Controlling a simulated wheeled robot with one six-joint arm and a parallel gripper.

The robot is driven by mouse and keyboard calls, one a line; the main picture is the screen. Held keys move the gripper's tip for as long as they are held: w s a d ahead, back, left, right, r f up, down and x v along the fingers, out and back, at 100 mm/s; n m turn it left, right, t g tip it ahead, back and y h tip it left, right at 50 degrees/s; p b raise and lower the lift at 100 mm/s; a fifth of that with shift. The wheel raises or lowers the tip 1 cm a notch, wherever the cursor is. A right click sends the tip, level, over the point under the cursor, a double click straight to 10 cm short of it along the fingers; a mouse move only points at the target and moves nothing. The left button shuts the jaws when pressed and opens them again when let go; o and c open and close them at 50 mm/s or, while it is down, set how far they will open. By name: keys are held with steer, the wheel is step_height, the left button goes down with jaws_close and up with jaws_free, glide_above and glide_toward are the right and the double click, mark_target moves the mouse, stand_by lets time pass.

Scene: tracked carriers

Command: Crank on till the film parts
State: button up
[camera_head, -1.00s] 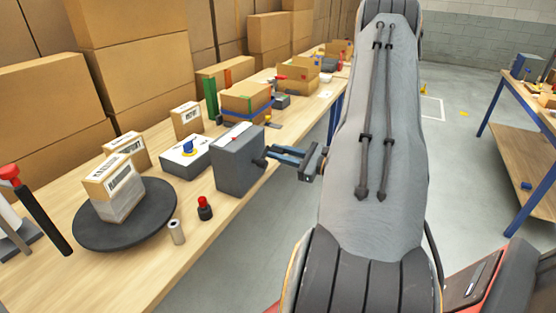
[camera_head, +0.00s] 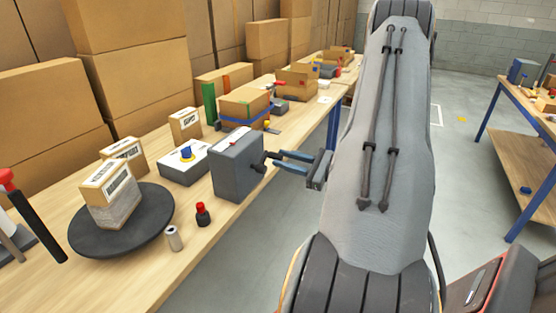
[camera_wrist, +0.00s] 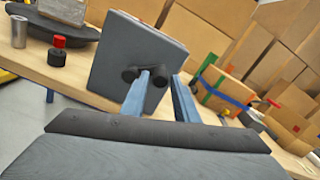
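A grey crank box (camera_head: 232,172) stands at the table's front edge, with a dark crank (camera_head: 258,167) on its side facing my gripper. The wrist view shows the box (camera_wrist: 135,50) and two round dark crank ends (camera_wrist: 158,75). My gripper (camera_head: 280,161) has its two blue fingers apart at the crank.
A red-topped black button (camera_head: 203,214) and a metal cylinder (camera_head: 174,238) stand near the front edge. Cartons line the back.

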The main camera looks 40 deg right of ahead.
steer(key=b+v, duration=0.1)
steer(key=v, duration=0.4)
stand_by(0.5)
